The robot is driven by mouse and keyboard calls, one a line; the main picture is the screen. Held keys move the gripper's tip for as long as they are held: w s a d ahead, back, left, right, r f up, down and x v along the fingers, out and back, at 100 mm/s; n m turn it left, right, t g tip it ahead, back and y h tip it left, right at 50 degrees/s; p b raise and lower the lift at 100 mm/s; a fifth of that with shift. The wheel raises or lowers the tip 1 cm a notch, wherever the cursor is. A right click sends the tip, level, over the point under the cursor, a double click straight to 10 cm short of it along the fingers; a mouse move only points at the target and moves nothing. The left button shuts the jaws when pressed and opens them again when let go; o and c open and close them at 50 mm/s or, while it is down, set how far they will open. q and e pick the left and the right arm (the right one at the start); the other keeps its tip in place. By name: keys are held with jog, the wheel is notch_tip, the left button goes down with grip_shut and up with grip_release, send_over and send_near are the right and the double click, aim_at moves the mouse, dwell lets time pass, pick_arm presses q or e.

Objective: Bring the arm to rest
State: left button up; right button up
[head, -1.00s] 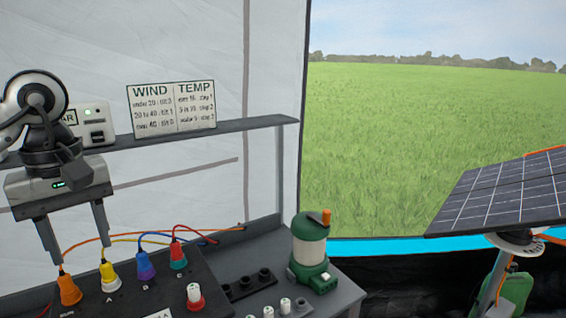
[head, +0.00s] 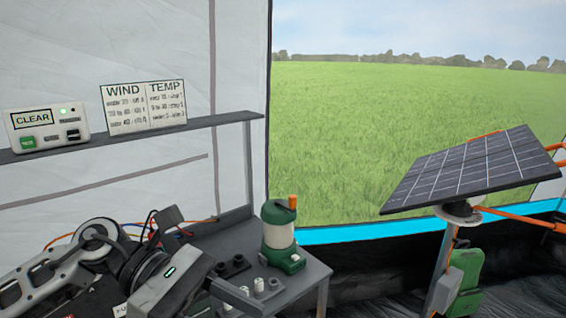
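My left arm comes in low at the left of the head view, folded down over the dark table. My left gripper (head: 222,296) is at the bottom edge, tilted, its body with a small green light facing me. One grey finger shows, pointing right along the table's front; the other finger is hidden or cut off, so I cannot tell its opening. I see nothing held. My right gripper is not in view.
A green lantern (head: 281,236) stands on the grey table (head: 311,268), right of my gripper, near black sockets (head: 238,263). Coloured cables run behind my arm. A shelf (head: 220,120) holds a CLEAR box (head: 47,127) and a WIND/TEMP sign (head: 144,106). A solar panel (head: 470,168) stands right.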

pick_arm(q)
jog(key=w+d+r+n+t+h, duration=0.1)
jog(key=d+r+n+t+h, duration=0.2)
jog(key=n+h, duration=0.55)
jog(key=w+a+f+n+t+y, duration=0.25)
jog(key=f+n+t+y, duration=0.2)
jog(key=n+t, duration=0.65)
jog(key=w+a+f+n+t+y, duration=0.1)
jog(key=w+f+n+t+y, duration=0.35)
jog(key=n, duration=1.05)
jog(key=s+a+f+n+t+y, duration=0.1)
jog(key=s+a+f+n+y, duration=0.15)
jog(key=f+n, duration=0.35)
jog(key=s+a+f+n+t+y, duration=0.1)
jog(key=a+f+n+y, duration=0.1)
jog(key=f+n+y, duration=0.3)
jog(key=s+a+f+n+g+y, duration=0.2)
jog(key=s+f+n+g, duration=0.4)
jog(key=f, duration=0.8)
jog(key=s+a+n, duration=0.1)
jog(key=s+n, duration=0.1)
jog(key=s, duration=0.2)
jog(key=shift+s+n+y, duration=0.3)
jog(key=shift+n, duration=0.05)
jog(key=shift+a, duration=0.1)
jog(key=shift+c, duration=0.4)
